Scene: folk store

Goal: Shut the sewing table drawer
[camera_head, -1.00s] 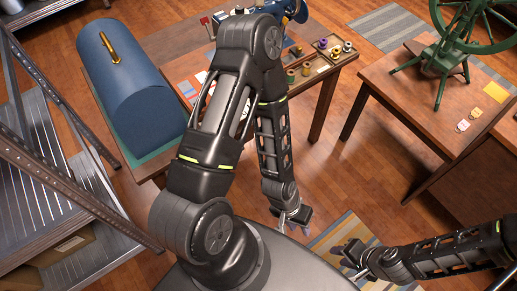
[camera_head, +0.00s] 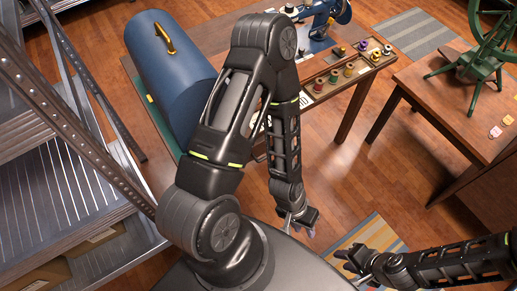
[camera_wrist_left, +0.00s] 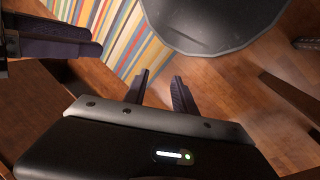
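The wooden sewing table (camera_head: 215,32) is in the upper middle of the head view. A blue sewing machine (camera_head: 325,20) stands at its far side. Shallow wooden compartments with thread spools (camera_head: 348,69) lie along its near right edge. I cannot tell whether these are an open drawer; my left arm hides part of the table front. My left gripper (camera_head: 301,222) hangs below and in front of the table, clear of it. In the left wrist view its fingers (camera_wrist_left: 160,78) are apart and empty. My right gripper (camera_head: 346,262) is low at the right, fingers apart, empty, far from the table.
A blue rounded case (camera_head: 170,70) sits on the table's left end. Metal shelving (camera_head: 60,190) stands close on the left. Another wooden table (camera_head: 440,95) with a green spinning wheel (camera_head: 480,60) is at the right. A striped rug (camera_head: 372,235) lies on the open floor between.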

